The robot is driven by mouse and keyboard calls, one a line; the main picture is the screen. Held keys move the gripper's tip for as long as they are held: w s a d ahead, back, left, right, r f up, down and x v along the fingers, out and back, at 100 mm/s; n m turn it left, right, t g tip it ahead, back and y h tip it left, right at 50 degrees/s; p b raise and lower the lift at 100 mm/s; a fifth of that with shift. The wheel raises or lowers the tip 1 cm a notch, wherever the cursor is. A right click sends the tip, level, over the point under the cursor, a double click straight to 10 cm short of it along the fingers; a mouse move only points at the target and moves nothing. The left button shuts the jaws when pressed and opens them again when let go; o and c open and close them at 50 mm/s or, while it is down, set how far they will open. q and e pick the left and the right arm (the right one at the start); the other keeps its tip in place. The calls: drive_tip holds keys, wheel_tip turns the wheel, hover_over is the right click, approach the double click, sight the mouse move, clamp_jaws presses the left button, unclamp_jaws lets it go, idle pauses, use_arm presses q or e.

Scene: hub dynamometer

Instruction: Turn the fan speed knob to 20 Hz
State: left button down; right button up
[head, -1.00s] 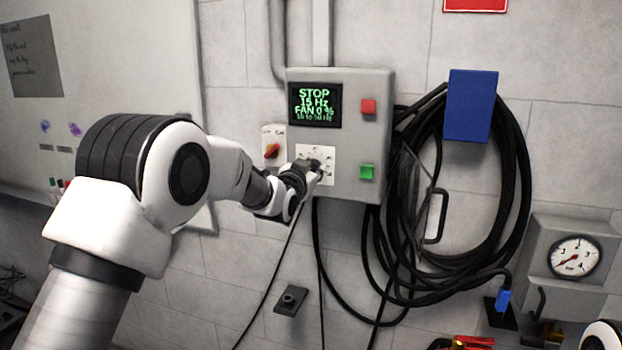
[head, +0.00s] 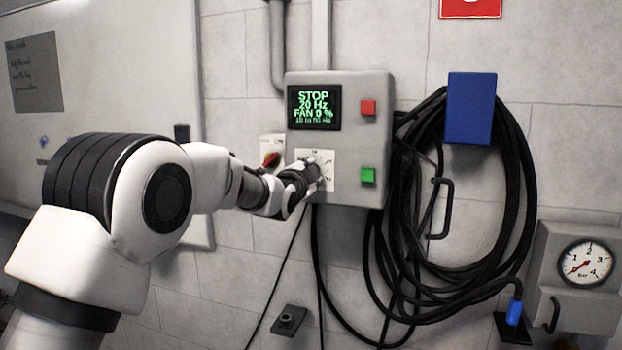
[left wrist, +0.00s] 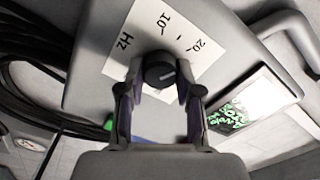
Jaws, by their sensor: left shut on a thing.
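The grey control box (head: 350,150) is on the wall. Its display (head: 314,107) reads STOP, 20 Hz, FAN 0 %, with a small range line below. The dark round fan speed knob (left wrist: 159,70) sits on a white scale plate (left wrist: 190,40) marked 10, 20 and Hz. My left gripper (head: 308,172) reaches the plate from the left and hides most of the knob in the head view. In the left wrist view its two fingers (left wrist: 160,92) are shut on the knob, one on each side. My right gripper is not in view.
A red button (head: 368,107) and a green button (head: 368,175) are on the box's right side. A red rotary switch (head: 271,159) is just left of the box, close to my left gripper. Black cables (head: 520,190) hang at the right, beside a pressure gauge (head: 585,262).

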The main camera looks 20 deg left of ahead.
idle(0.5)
use_arm(q)
drive_tip(key=c, duration=0.8)
unclamp_jaws()
drive_tip(key=shift+o, duration=0.2)
drive_tip(key=s, duration=1.2)
drive_tip(key=shift+a, duration=0.2)
drive_tip(key=shift+w+f, duration=0.1)
